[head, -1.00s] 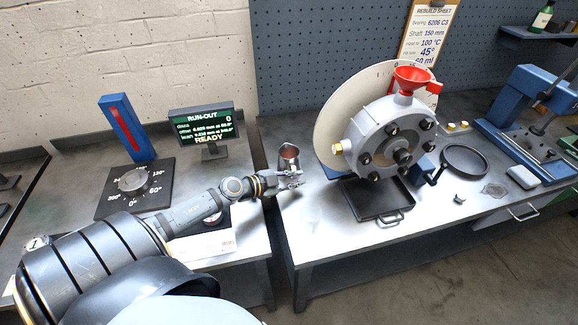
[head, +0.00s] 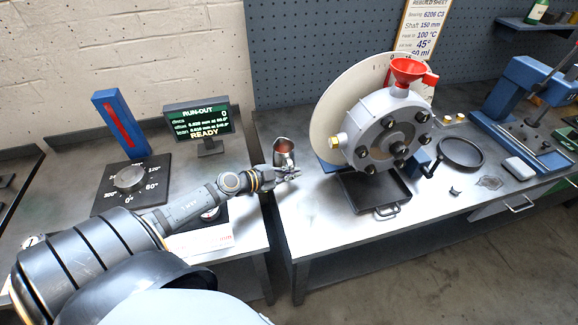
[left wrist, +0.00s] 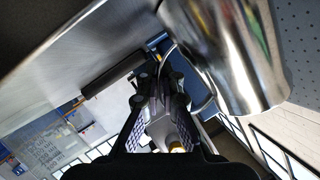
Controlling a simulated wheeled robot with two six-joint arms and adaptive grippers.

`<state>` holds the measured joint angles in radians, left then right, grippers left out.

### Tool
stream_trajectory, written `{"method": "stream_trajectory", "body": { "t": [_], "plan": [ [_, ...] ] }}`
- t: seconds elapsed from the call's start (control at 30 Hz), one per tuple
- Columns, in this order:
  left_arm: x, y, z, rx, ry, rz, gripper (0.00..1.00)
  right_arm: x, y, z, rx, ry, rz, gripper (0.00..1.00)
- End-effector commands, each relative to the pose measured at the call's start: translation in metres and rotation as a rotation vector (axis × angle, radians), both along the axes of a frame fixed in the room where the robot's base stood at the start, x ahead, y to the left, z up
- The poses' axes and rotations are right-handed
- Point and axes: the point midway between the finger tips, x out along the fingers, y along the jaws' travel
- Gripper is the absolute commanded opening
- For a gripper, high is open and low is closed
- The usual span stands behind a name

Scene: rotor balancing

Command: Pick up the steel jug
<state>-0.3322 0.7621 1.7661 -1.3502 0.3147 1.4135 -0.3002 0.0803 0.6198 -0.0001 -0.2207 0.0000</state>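The steel jug (head: 284,147) stands on the right-hand bench near its left end, with reddish-brown showing inside its mouth. My left gripper (head: 290,174) is at the jug's near side. In the left wrist view the left gripper's fingers (left wrist: 158,92) are apart, with the handle beside or partly behind the right one. I cannot tell whether they touch the handle. My right gripper is out of view.
A grey rotor housing (head: 385,135) with a red funnel (head: 407,70) stands right of the jug, above a black tray (head: 376,193). The run-out display (head: 199,122) and dial plate (head: 131,183) are on the left bench. A gap separates the benches. Bench surface before the jug is clear.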

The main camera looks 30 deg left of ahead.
Motion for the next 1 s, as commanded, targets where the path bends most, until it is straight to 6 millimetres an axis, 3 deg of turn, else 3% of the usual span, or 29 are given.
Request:
{"method": "stream_trajectory", "body": {
  "t": [0.27, 0.47, 1.0],
  "plan": [
    [0.000, 0.000, 0.013, 0.002, -0.003, -0.002, 0.00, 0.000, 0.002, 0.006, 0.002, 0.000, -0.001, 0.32],
    [0.000, 0.000, 0.036, 0.004, -0.002, -0.003, 0.00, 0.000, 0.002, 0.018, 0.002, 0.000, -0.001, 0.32],
    [-0.041, -0.044, 0.103, -0.005, -0.001, 0.001, 0.00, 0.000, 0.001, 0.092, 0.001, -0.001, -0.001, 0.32]
  ]
}}
